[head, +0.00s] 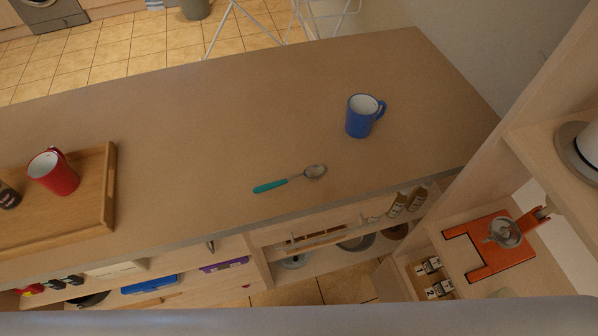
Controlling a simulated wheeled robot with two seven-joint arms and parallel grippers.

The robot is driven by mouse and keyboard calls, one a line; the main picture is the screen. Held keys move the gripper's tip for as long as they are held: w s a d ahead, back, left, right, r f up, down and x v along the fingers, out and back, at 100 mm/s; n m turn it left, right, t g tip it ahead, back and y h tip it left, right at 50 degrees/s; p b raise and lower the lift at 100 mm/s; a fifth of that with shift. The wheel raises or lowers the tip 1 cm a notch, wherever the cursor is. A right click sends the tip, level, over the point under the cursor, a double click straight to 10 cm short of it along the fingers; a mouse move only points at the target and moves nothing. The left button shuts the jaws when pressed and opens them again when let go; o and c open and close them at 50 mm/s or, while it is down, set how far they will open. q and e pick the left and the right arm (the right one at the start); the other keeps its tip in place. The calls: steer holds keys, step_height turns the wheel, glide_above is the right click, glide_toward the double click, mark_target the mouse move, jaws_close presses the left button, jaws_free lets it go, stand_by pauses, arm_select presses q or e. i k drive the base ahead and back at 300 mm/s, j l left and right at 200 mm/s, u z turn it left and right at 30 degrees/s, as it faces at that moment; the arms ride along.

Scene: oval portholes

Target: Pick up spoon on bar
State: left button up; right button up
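A spoon (291,179) with a teal handle and a metal bowl lies flat on the bar (200,120). It is near the bar's front edge, a little right of the picture's middle. The handle points left and the bowl points right. Nothing covers it. Neither of my grippers shows in the head view.
A blue mug (360,117) stands on the bar right of and behind the spoon. A wooden tray (100,213) with a red mug (57,176) is at the left. Open shelves with items are below the front edge. An orange device (489,246) stands at the right.

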mark_target(313, 172)
steer(key=k+j+z, duration=0.1)
steer(key=j+z, duration=0.15)
steer(key=j, duration=0.15)
steer(key=k+j+z, duration=0.45)
steer(key=j, duration=0.25)
steer(key=i, duration=0.1)
